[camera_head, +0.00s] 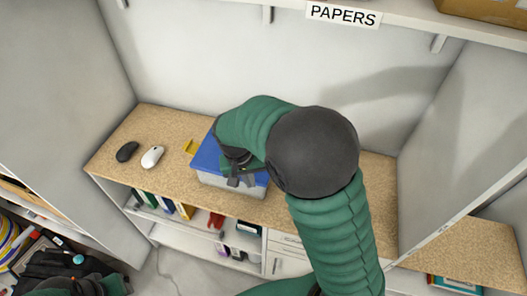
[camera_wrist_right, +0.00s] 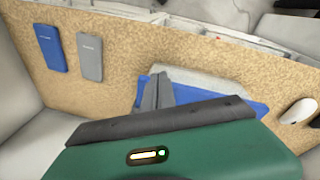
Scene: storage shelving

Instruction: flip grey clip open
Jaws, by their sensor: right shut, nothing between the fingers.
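A storage box with a blue lid (camera_head: 207,158) and a pale grey body (camera_head: 216,182) stands on the wooden counter. Its blue lid also shows in the right wrist view (camera_wrist_right: 243,104). My right gripper (camera_head: 240,181) is at the front side of the box, near the lid's edge. Its fingers (camera_wrist_right: 158,92) are together with nothing between them. A yellow clip (camera_head: 191,147) sticks out at the box's left side. I cannot make out the grey clip; my gripper and arm cover part of the box. A dark part of my left arm (camera_head: 78,287) shows at the bottom left; its fingers are unclear.
A black mouse (camera_head: 127,151) and a white mouse (camera_head: 152,157) lie left of the box on the counter (camera_head: 180,121). Two phones, blue (camera_wrist_right: 50,47) and grey (camera_wrist_right: 90,57), lie on the counter in the wrist view. Walls close in both sides; a shelf (camera_head: 400,12) hangs above.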

